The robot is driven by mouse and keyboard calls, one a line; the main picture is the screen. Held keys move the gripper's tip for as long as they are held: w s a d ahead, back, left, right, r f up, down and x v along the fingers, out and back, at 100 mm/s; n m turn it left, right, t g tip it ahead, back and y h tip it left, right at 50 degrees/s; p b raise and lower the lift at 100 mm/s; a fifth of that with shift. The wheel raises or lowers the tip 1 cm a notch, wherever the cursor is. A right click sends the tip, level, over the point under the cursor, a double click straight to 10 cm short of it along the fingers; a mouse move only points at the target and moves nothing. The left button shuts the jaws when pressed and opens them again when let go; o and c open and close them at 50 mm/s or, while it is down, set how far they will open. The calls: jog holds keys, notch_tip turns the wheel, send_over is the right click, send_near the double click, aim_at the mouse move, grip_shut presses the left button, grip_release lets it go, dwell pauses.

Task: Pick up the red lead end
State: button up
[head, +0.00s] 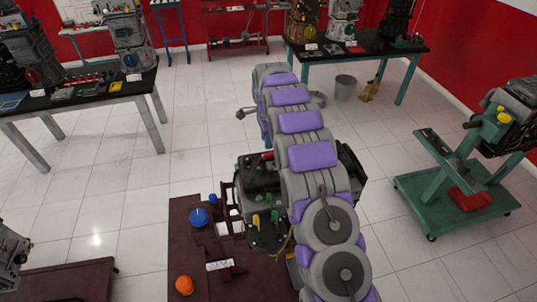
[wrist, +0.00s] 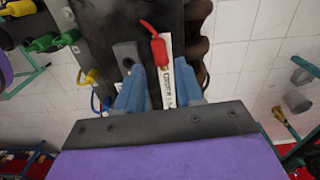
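The red lead end (wrist: 158,48) is in the upper middle of the wrist view, with a thin red wire curving from its top to the left. It lies against a white label strip (wrist: 168,75) with dark lettering. My gripper (wrist: 157,68) has two blue fingers, apart, one on each side of the strip. The lead end's lower part is just ahead of the gap, and no finger visibly touches it. In the head view my arm covers the gripper and I cannot make out the red lead end.
A dark engine unit (head: 262,205) with green and yellow caps stands beside my arm. Green (wrist: 42,43) and yellow (wrist: 92,76) connectors sit left of my gripper. A dark red table (head: 190,255) holds a blue ball (head: 199,217) and an orange one (head: 185,285).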

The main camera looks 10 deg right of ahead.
aim_at(270, 155)
jog(key=f, duration=0.2)
jog(key=f+p, duration=0.1)
jog(key=f, duration=0.4)
jog(key=shift+d+f+p, duration=0.1)
jog(key=shift+d+p, duration=0.2)
jog(key=shift+p, duration=0.05)
grip_shut()
